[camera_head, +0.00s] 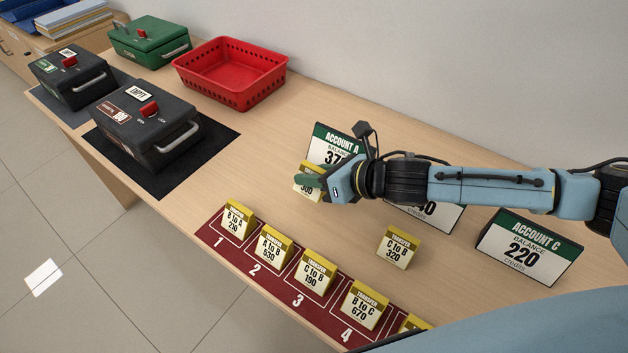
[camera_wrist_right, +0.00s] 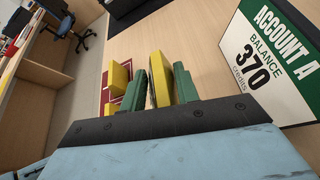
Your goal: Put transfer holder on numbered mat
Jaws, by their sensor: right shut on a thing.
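My right gripper (camera_head: 318,180) is shut on a yellow-topped transfer holder (camera_head: 306,194) in front of the Account A sign; its label is partly hidden by the fingers. In the right wrist view the held holder (camera_wrist_right: 159,82) stands between the green fingers. I cannot tell whether it touches the table. The dark red numbered mat (camera_head: 215,238) lies along the front edge, with holders B to A 210 (camera_head: 237,220), A to B 530 (camera_head: 273,247), C to B 190 (camera_head: 315,273) and B to C 670 (camera_head: 362,303) by numbers 1 to 4. My left gripper is out of view.
A loose C to B 320 holder (camera_head: 397,249) stands behind the mat. Another holder (camera_head: 413,323) is partly hidden at the bottom. Signs Account A (camera_head: 335,143) and Account C (camera_head: 529,247) stand behind. A red basket (camera_head: 230,75) and dark boxes (camera_head: 147,125) are at left.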

